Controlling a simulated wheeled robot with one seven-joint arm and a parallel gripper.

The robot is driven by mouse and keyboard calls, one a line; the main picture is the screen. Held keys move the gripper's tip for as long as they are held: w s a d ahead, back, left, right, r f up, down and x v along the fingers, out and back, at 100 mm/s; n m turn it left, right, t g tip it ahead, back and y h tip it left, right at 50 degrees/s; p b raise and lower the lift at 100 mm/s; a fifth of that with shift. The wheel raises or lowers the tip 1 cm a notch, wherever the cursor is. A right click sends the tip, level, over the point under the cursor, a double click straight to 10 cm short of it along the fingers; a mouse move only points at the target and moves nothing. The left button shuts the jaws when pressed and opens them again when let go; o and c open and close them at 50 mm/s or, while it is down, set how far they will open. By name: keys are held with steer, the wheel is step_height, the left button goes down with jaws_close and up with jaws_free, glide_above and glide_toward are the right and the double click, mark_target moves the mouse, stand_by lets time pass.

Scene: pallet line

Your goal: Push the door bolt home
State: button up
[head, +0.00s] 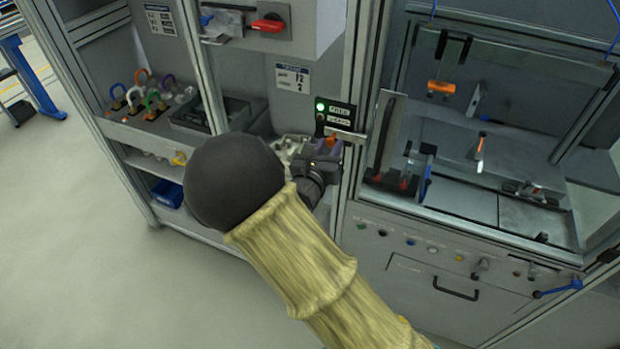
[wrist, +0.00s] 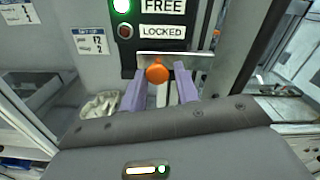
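The door bolt's round orange knob (wrist: 157,72) shows in the wrist view, just below a metal strip (wrist: 190,61) under the indicator panel. My gripper (wrist: 160,80) is open, with one purple finger on each side of the knob. The fingers look apart from the knob, with a clearer gap on the right; I cannot tell how deep the knob sits between them. In the head view my gripper (head: 328,147) is at the door post, and my arm hides part of it. The panel's green lamp (wrist: 122,6) by FREE is lit; the red lamp (wrist: 126,31) by LOCKED looks dark.
The glazed machine bay (head: 480,150) is to the right, with a black drawer handle (head: 456,288) and blue lever (head: 558,288) below. At left are shelves with several coloured padlocks (head: 150,98) and a red rotary switch (head: 267,23). The floor (head: 90,260) at left is clear.

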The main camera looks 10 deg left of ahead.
steer(key=b+v, duration=0.3)
steer(key=v, duration=1.2)
steer(key=shift+s, duration=0.2)
steer(key=s+d+f+m+g+y, duration=0.1)
steer(key=d+m+g, duration=0.4)
steer(key=m, duration=0.7)
steer(key=s+d+f+m+g+y, duration=0.2)
steer(key=s+d+f+m+g, duration=0.1)
steer(key=d+m, duration=0.7)
steer(key=s+d+f+m+g+y, duration=0.1)
steer(key=d+m+g, duration=0.5)
steer(key=m, duration=0.8)
steer(key=s+d+f, duration=0.1)
steer(key=s+d, duration=0.1)
steer(key=shift+s+f+g+y, duration=0.2)
steer(key=shift+s+g+y, duration=0.1)
steer(key=shift+s+g, duration=0.1)
